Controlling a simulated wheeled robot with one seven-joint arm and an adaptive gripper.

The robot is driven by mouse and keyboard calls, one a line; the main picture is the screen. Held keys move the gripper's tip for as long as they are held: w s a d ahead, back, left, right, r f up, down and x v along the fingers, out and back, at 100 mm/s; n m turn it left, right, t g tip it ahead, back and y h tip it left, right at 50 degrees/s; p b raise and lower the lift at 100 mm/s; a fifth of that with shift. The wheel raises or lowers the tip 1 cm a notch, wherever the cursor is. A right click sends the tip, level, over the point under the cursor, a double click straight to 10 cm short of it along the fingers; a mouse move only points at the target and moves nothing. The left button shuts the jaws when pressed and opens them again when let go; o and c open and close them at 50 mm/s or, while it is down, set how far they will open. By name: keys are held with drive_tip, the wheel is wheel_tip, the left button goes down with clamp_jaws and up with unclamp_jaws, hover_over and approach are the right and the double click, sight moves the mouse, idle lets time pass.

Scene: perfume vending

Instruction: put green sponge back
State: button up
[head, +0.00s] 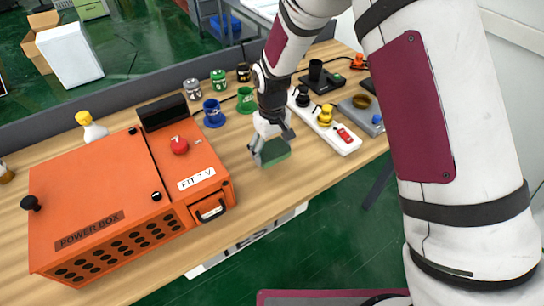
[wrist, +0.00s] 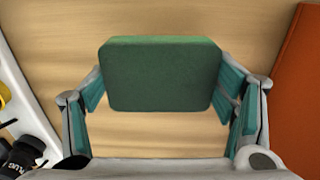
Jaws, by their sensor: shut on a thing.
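The green sponge (head: 274,151) shows in the head view between the fingers of my gripper (head: 268,145), over the wooden table just right of the orange power box. In the wrist view the sponge (wrist: 162,75) is a rounded green block seen from above, and the fingers of my gripper (wrist: 160,95) close in on its left and right sides. My gripper is shut on the sponge. I cannot tell whether the sponge's underside touches the table.
The orange power box (head: 95,205) fills the table's left side. A white power strip (head: 343,138) with a yellow plug (head: 325,115) lies to the right. A blue mug (head: 213,113) and green mug (head: 246,100) stand behind. The table (head: 240,195) is bare in front.

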sight(272, 157)
drive_tip(key=shift+f, duration=1.8)
drive_tip(key=shift+f, duration=0.15)
drive_tip(key=o, duration=1.2)
